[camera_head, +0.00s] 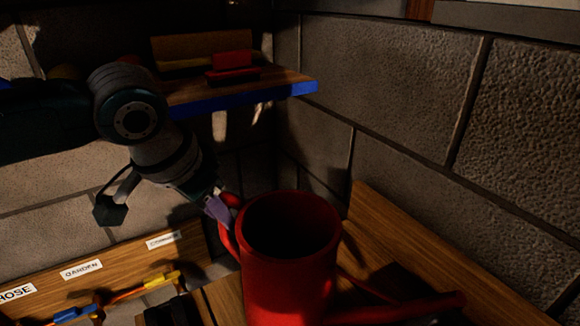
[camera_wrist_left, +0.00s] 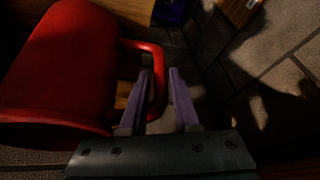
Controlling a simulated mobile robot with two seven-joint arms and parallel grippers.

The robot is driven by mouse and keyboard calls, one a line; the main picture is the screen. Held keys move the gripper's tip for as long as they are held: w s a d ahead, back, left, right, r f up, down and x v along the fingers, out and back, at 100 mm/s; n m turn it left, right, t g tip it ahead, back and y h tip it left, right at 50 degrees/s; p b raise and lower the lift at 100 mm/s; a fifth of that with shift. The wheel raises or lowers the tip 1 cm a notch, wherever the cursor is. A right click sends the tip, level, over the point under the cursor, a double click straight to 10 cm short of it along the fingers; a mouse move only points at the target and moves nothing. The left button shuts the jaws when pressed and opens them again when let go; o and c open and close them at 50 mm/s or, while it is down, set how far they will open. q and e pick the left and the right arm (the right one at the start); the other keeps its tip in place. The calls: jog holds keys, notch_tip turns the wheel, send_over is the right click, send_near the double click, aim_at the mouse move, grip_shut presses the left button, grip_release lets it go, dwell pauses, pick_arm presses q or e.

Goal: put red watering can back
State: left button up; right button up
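The red watering can (camera_head: 285,270) stands upright at the lower middle of the head view, its dark opening facing up and its base cut off by the picture edge. It fills the upper left of the left wrist view (camera_wrist_left: 65,65). My left gripper (camera_head: 217,208) is at the can's left side by its looped handle. In the left wrist view its two purple fingers (camera_wrist_left: 161,88) are apart, and the red handle (camera_wrist_left: 161,60) passes between their tips. A narrow gap seems to show beside the handle; firm contact is not clear. My right gripper is not in view.
A wooden shelf with a blue edge (camera_head: 252,95) holds a red item (camera_head: 232,62) at upper left. A wooden board with labels (camera_head: 80,270) and a hose with yellow and blue fittings (camera_head: 162,281) is at lower left. A wooden ledge (camera_head: 430,250) runs along the right block wall.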

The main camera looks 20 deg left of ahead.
pick_arm(q)
jog(key=shift+o, duration=1.3)
jog(key=shift+r, duration=0.1)
jog(key=p+v, duration=0.3)
jog(key=v, duration=0.9)
jog(key=s+d+f+m+h, duration=0.1)
jog(key=s+d+f+h, duration=0.1)
jog(key=s+d+f, duration=0.5)
jog(key=s+a+n+g+y, duration=0.1)
jog(key=s+n+y, duration=0.1)
jog(key=s, duration=0.9)
jog(key=shift+s+a, duration=0.3)
jog(key=shift+a, duration=0.05)
